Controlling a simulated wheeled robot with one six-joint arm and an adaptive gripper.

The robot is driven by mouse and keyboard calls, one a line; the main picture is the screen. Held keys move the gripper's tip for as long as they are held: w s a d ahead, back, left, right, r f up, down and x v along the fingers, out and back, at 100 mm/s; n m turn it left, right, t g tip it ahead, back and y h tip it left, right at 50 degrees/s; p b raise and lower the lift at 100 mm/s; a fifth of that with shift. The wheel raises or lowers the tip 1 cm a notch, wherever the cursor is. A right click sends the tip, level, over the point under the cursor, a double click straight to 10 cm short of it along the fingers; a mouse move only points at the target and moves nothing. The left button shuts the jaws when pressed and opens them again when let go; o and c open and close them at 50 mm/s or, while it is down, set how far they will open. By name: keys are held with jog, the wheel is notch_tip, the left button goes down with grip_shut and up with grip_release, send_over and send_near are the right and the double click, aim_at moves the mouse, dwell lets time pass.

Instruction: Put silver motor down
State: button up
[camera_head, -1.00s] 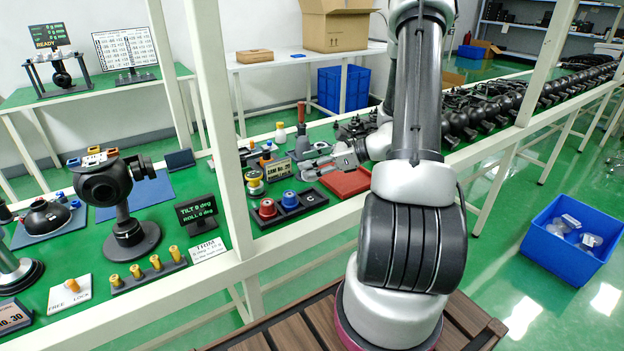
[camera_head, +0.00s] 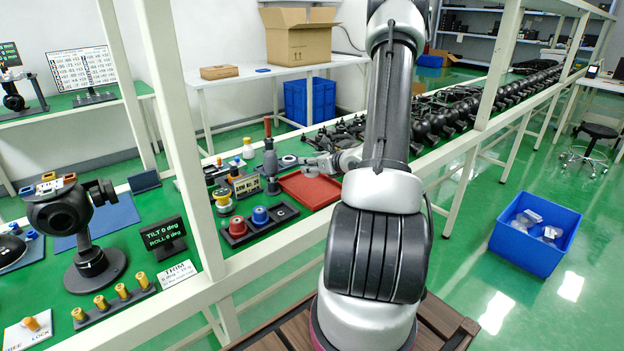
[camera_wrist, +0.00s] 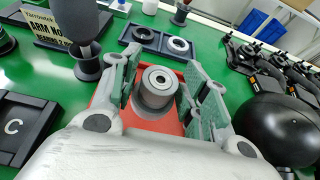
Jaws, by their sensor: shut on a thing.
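The silver motor (camera_wrist: 158,82) is a short round metal cylinder with a ring-shaped top and a central hole, upright in the wrist view. My gripper (camera_wrist: 162,92) has its two grey-green padded fingers on either side of it and is shut on it. The red tray (camera_wrist: 140,122) lies beneath the motor. I cannot tell whether the motor touches the tray. In the head view my gripper (camera_head: 308,167) is small, over the back part of the red tray (camera_head: 320,196).
A dark holder with ring-shaped parts (camera_wrist: 142,47) lies behind the tray. A tall grey tool (camera_head: 270,165) stands left of it. A tray with red and blue knobs (camera_head: 240,236) and a "C" block (camera_wrist: 20,125) are on the left. Black ball-shaped units (camera_wrist: 272,125) crowd the right.

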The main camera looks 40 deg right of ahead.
aim_at(316, 176)
jog(key=shift+f, duration=2.45)
jog(key=shift+f, duration=0.15)
jog(key=o, duration=1.1)
